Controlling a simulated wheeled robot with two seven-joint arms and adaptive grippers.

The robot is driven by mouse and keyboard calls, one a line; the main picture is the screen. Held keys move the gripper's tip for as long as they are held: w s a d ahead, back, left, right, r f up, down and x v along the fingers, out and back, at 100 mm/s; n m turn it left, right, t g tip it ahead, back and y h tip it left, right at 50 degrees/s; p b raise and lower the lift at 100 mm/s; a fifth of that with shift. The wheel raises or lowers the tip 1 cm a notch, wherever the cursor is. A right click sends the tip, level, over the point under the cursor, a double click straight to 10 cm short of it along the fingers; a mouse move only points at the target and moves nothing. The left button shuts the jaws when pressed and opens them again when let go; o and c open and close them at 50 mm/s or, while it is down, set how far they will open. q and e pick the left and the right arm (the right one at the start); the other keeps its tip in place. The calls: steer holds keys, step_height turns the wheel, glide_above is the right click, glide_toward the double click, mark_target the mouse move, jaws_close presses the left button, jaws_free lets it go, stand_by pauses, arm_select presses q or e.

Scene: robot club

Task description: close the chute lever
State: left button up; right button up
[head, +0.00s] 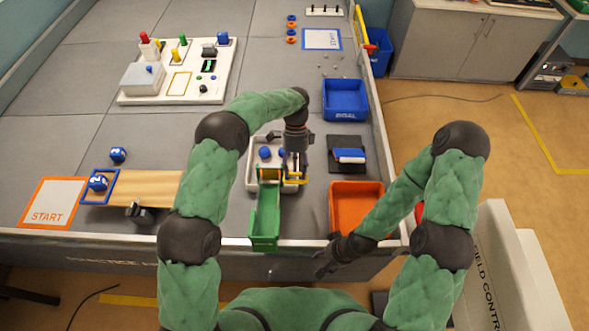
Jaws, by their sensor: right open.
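A green chute (265,215) slopes toward me from a white tray-like base (253,180) at the table's front middle. A yellow part (292,181), which looks like the chute lever, sits at the chute's upper end. My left gripper (296,172) points down right at this yellow part and partly hides it. I cannot tell whether its fingers touch the lever or whether they are open or shut. My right gripper (323,266) is open and empty at the table's front edge, to the right of the chute's lower end.
An orange bin (338,213) stands right of the chute, with a blue block on a dark pad (333,165) and a blue GOAL bin (345,114) behind it. Blue balls (265,153) lie on the base. A wooden ramp (150,186) is at left. A white board (135,98) stands further back.

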arm_select(q)
steer(key=v, duration=1.2)
